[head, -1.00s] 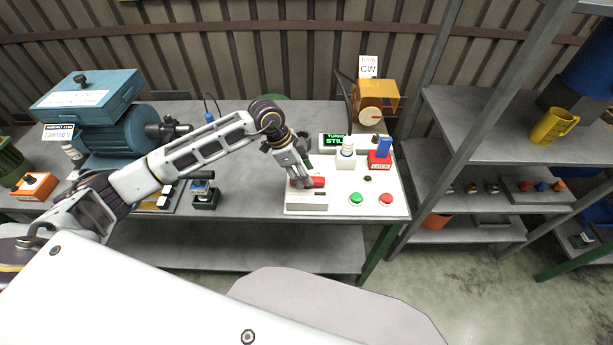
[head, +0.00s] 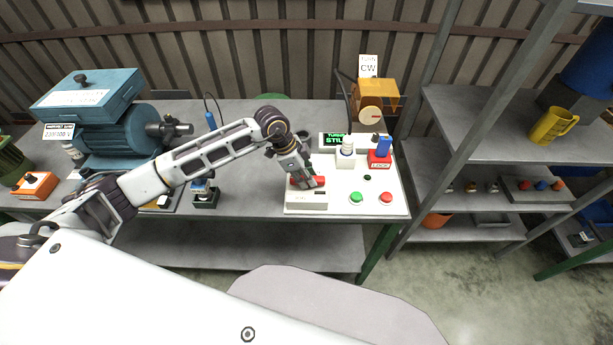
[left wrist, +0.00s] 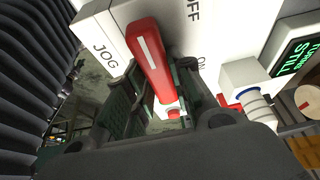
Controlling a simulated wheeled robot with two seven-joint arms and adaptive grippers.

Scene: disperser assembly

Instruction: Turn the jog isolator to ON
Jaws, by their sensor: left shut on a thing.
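The jog isolator is a white box (head: 306,201) at the front left of the white panel, with a red handle (head: 320,181) on it. In the left wrist view the red handle (left wrist: 152,55) has a white stripe, and the box (left wrist: 108,35) carries the words JOG and OFF, with part of another label at the right. My left gripper (head: 310,184) is at the handle, its fingers (left wrist: 160,98) on both sides of it and shut on it. The fingers hide part of the handle in the head view. My right gripper is not in view.
Green (head: 356,198) and red (head: 386,198) buttons sit right of the isolator. Behind them are a white post (head: 347,160), a red LOCK block (head: 379,162) and a green-lit display (head: 335,140). A blue motor (head: 123,131) stands at left.

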